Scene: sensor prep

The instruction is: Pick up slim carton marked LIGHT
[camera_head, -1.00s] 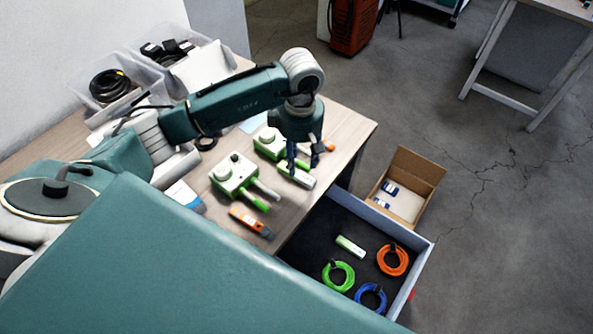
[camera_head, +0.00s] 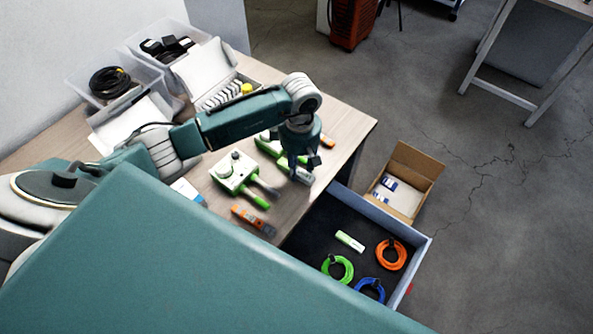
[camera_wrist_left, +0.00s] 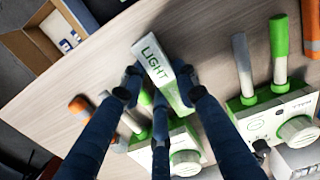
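My right gripper is not in view.
A white device with green handles (camera_head: 233,171) and an orange tool (camera_head: 254,219) lie nearby on the table (camera_head: 330,112). An open drawer (camera_head: 424,262) holds coloured cable coils and a green-white carton (camera_head: 350,241). An open cardboard box (camera_head: 418,163) stands beyond it.

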